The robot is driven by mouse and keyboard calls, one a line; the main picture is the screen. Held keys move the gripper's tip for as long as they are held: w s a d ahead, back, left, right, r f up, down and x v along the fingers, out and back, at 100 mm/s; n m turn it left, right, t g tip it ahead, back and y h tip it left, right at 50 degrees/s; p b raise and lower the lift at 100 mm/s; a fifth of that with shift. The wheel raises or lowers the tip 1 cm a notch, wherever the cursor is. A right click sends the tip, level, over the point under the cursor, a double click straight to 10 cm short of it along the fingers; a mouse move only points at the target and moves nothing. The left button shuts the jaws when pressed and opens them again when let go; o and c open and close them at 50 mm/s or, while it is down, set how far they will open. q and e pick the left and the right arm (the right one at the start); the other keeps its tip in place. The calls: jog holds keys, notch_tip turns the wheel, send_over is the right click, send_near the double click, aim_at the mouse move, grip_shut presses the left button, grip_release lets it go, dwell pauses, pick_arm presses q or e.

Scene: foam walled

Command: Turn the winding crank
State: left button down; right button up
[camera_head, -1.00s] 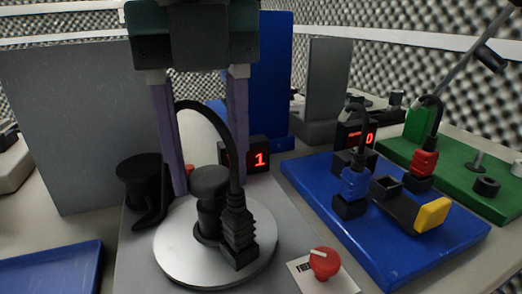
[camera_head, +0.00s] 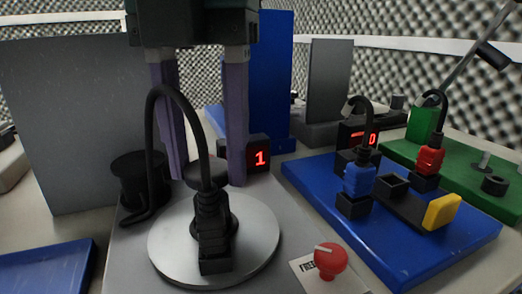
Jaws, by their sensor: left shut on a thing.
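The winding crank is a silver disc (camera_head: 165,250) with an upright black knob (camera_head: 206,175) at its back and a black block-like plug (camera_head: 214,245) on its front part. A black cable (camera_head: 152,130) arches from the plug, in front of my left finger, toward a black spool (camera_head: 140,175) on the left. My left gripper (camera_head: 207,178) comes down from above with its two purple fingers on either side of the knob, shut on it. The knob's lower part is hidden behind the plug. My right gripper is out of view.
A red display (camera_head: 259,158) reading 1 stands behind the disc. A red button (camera_head: 330,262) is at front right. A blue board (camera_head: 400,262) with blue and red plugs lies right, a green board (camera_head: 460,165) beyond. A grey panel (camera_head: 75,120) stands left, above a blue tray (camera_head: 45,268).

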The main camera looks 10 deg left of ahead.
pick_arm(q)
jog(key=shift+m+b, duration=0.9)
jog(key=shift+m, duration=2)
jog(key=shift+m+b, duration=0.5)
jog(key=shift+m, duration=2.1)
jog(key=shift+m+b, duration=0.3)
jog(key=shift+m, duration=17.3)
